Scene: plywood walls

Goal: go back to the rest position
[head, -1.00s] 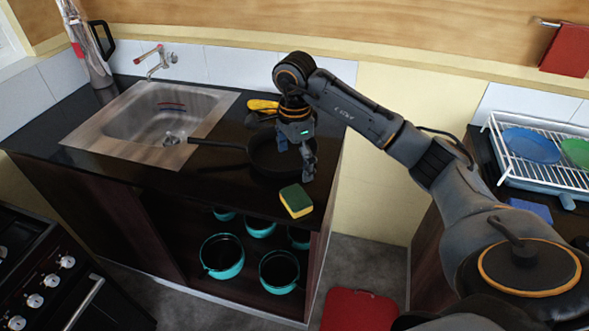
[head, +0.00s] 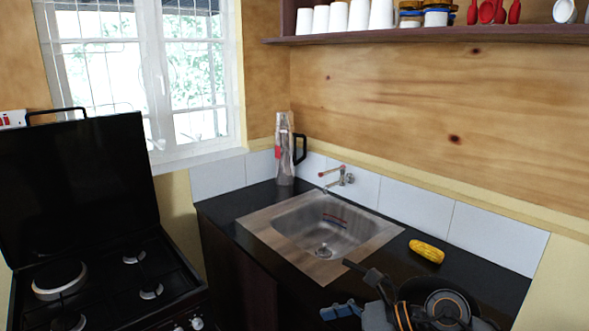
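My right gripper (head: 358,295) is at the bottom edge of the head view, low over the counter, partly cut off. A bluish finger shows at its left and a dark finger part above it, spread apart with nothing seen between them. It overlaps the black frying pan (head: 408,290) in the picture; whether it touches the pan's handle I cannot tell. A round joint of my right arm covers part of the pan. My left gripper is not in view.
The steel sink (head: 385,240) is set in the black counter, with a tap (head: 340,177) behind it. A clear jug (head: 284,150) stands in the corner. Yellow corn (head: 427,251) lies behind the pan. The stove (head: 100,275) with raised lid is at left. A shelf (head: 430,36) hangs above.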

